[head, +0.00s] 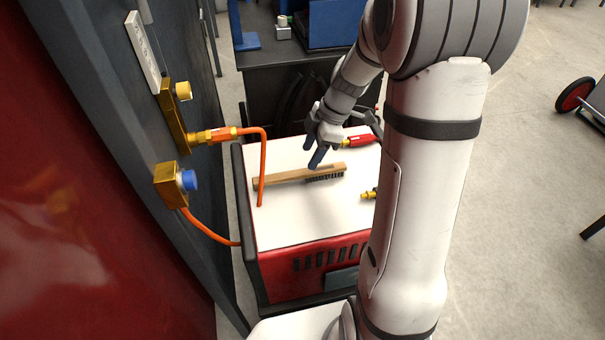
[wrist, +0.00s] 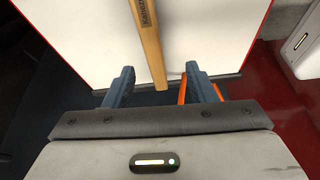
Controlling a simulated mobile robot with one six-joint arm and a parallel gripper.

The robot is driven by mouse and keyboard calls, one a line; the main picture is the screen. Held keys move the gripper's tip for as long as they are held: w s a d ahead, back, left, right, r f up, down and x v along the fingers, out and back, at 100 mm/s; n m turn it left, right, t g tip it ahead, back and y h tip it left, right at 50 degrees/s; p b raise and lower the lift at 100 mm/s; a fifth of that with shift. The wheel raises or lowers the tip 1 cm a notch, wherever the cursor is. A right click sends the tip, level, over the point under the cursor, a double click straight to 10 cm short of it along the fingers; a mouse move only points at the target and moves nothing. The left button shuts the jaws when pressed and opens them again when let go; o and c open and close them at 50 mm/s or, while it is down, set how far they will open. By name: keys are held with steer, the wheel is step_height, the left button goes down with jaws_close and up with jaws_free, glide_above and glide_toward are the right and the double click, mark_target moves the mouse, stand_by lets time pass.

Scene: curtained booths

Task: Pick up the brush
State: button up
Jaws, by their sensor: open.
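The brush (head: 285,177) has a long wooden handle and dark bristles at its right end. It lies on the white top of a red cabinet (head: 305,220). My gripper (head: 318,157) is above the brush, near its bristle end in the head view; any contact is unclear. In the wrist view the handle (wrist: 148,40) runs down from the top edge, and its end lies between the two blue fingertips of my gripper (wrist: 156,78). The fingers are apart and hold nothing. The bristles are out of the wrist view.
An orange hose (head: 263,160) hangs over the cabinet's left side from brass fittings on the dark wall. A red-handled tool (head: 360,140) and a brass fitting (head: 368,194) lie on the cabinet's right side. A dark desk (head: 280,55) stands behind.

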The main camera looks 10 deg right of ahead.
mark_target(302, 172)
steer(key=shift+w+f+n, duration=0.15)
steer(key=shift+f, duration=0.35)
steer(key=shift+w+f+n, duration=0.15)
steer(key=shift+f, duration=0.35)
steer(key=x, duration=0.7)
steer(key=shift+w+d+f, duration=0.15)
steer(key=shift+w, duration=0.15)
jaws_close()
